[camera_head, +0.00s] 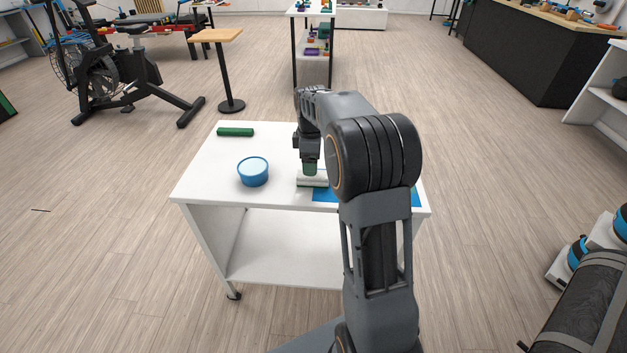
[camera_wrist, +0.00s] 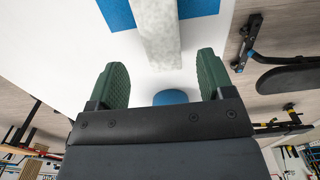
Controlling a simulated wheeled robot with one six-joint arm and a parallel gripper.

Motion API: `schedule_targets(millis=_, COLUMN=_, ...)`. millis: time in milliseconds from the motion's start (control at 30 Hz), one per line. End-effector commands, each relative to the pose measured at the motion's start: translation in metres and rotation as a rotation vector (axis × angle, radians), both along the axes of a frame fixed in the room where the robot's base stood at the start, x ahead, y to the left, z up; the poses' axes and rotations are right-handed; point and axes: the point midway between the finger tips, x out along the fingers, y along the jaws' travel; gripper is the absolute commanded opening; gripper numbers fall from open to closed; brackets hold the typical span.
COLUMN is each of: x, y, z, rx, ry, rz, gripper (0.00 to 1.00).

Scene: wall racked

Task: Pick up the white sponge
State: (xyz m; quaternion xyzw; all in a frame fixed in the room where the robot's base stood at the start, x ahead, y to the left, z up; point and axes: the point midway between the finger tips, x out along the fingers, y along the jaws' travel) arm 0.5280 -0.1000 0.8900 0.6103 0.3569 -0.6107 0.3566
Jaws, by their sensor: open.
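The white sponge (camera_head: 312,181) lies near the front edge of the white table, partly hidden by my gripper in the head view. In the wrist view the sponge (camera_wrist: 157,28) is a long pale block at the top middle, its near end lying between the lines of the two fingertips. My gripper (camera_head: 309,167) is just above the sponge. In the wrist view its green-padded fingers (camera_wrist: 162,63) are apart, with space on both sides of the sponge. I cannot tell how far above it they are.
A blue mat (camera_head: 325,195) lies beside the sponge, partly behind my arm. A blue tub (camera_head: 253,177) stands to the left, and a green bar (camera_head: 235,132) lies at the far left. The white table (camera_head: 212,165) is otherwise clear at left. A small wooden-topped table (camera_head: 217,36) stands beyond.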

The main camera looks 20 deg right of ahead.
Motion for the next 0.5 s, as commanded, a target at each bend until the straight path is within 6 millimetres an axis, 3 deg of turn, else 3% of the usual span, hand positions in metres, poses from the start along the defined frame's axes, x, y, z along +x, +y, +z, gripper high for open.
schedule_targets(millis=167, x=-0.001, y=-0.001, z=-0.011, rx=0.0, ry=0.001, rz=-0.001, gripper=0.74)
schedule_targets(millis=500, x=-0.005, y=-0.004, z=-0.051, rx=0.0, ry=0.0, rz=-0.002, gripper=0.74)
